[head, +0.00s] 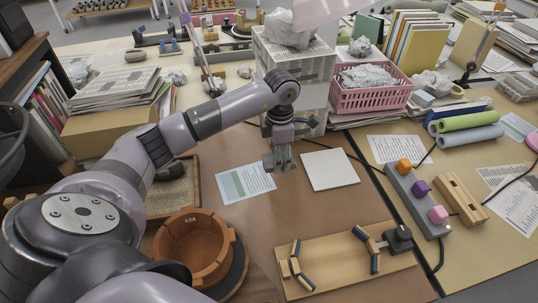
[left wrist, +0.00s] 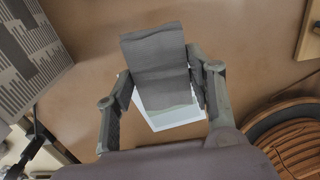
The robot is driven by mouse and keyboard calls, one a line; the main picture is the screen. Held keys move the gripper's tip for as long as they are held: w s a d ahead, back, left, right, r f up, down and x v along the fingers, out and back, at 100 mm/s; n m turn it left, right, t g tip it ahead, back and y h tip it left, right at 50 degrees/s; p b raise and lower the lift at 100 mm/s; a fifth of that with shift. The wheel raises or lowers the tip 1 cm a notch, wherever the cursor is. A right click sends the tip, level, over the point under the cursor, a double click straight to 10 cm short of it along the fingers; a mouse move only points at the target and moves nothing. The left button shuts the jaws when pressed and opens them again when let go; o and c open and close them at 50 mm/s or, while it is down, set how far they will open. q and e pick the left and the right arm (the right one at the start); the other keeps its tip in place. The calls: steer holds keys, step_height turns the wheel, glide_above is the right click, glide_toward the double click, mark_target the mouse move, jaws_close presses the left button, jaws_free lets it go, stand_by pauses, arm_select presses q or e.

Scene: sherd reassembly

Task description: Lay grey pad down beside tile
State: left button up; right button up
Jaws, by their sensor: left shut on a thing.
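My left gripper (head: 280,162) hangs over the brown table, between a printed sheet and a white square tile (head: 330,169). In the left wrist view the gripper (left wrist: 158,88) is shut on the grey pad (left wrist: 158,62), its fingers on the pad's two sides. The pad is dark grey, flat and roughly rectangular, and looks to be above the table. A pale flat thing (left wrist: 168,119) shows beneath it, partly hidden; I cannot tell whether it is the tile or the sheet. My right gripper is not in view.
The printed sheet (head: 245,183) lies left of the tile. A white crate stack (head: 291,70) stands behind. An orange-brown pot (head: 190,270) is at front left, a wooden board with sherds (head: 335,274) at front. A grey strip with coloured blocks (head: 418,200) lies right. Bare table surrounds the tile's front.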

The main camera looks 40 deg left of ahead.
mark_target(278, 178)
arm_select(q)
step_height(278, 178, down, 3)
steer(key=shift+f, duration=0.1)
step_height(278, 178, down, 3)
steer(key=shift+f, duration=0.2)
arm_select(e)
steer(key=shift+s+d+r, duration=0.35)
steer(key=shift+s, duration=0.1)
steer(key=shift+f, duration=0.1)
arm_select(q)
steer(key=o, duration=1)
steer(key=shift+f, duration=0.1)
